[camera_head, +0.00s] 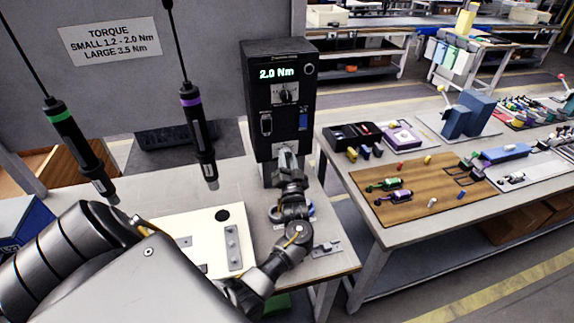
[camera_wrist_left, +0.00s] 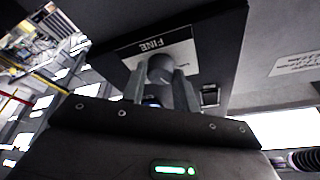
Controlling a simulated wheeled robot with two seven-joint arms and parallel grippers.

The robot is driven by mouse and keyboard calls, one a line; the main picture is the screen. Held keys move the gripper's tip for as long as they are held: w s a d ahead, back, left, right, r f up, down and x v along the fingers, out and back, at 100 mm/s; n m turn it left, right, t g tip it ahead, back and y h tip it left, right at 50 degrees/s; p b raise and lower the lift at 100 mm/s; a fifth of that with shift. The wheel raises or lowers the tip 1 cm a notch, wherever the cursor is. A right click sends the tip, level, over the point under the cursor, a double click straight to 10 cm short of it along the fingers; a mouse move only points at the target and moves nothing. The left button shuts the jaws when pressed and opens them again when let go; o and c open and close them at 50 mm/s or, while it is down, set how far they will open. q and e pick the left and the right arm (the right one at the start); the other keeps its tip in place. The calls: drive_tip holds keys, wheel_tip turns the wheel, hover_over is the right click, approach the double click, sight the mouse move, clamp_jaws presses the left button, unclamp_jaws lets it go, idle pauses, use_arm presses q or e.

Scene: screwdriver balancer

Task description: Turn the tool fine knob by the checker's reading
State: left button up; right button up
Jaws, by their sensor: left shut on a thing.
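Two screwdrivers hang from cables at the left, one with a green band (camera_head: 72,140) and one with a purple band (camera_head: 198,130). My right gripper is not in view.
A sign (camera_head: 110,40) on the panel gives small 1.2 - 2.0 Nm and large 3.5 Nm. A white plate (camera_head: 190,222) lies on the bench below the screwdrivers. A second bench at the right holds a wooden board (camera_head: 425,200) and several small parts.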

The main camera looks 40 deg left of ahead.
use_arm(q)
drive_tip(key=shift+n+y+b, duration=0.4)
drive_tip(key=shift+n+b, duration=0.1)
drive_tip(key=shift+n, duration=0.4)
drive_tip(key=o, duration=1)
drive_tip(key=shift+c, duration=0.2)
